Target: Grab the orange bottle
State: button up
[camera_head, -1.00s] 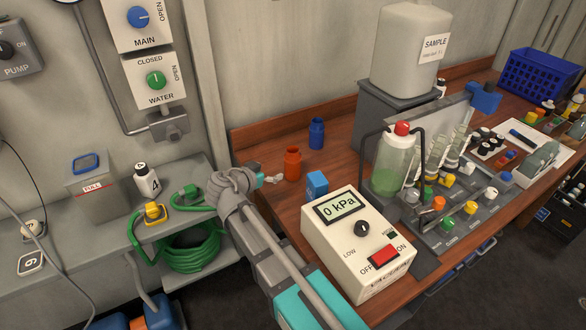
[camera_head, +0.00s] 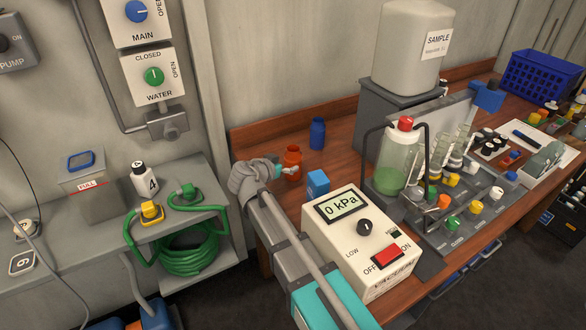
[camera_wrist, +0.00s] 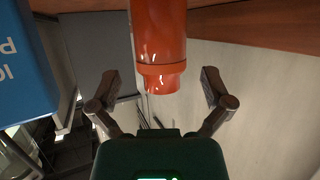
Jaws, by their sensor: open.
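The orange bottle (camera_head: 292,157) stands upright on the wooden bench near its left end. In the wrist view the orange bottle (camera_wrist: 160,45) appears upside down, with its neck pointing toward my gripper. My gripper (camera_head: 285,171) is right at the bottle in the head view, covering part of its lower side. In the wrist view my gripper (camera_wrist: 163,88) is open, one finger on each side of the bottle's neck, with gaps on both sides. Nothing is held.
A blue bottle (camera_head: 317,133) stands behind and right of the orange one. A blue box (camera_head: 318,184) stands close in front, also large at left in the wrist view (camera_wrist: 24,70). The vacuum unit (camera_head: 362,240) is to the right. The wall is behind.

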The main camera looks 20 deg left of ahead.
aim_at(289, 162)
jog(key=shift+b+x, duration=1)
jog(key=shift+x, duration=1.55)
jog(key=c, duration=0.9)
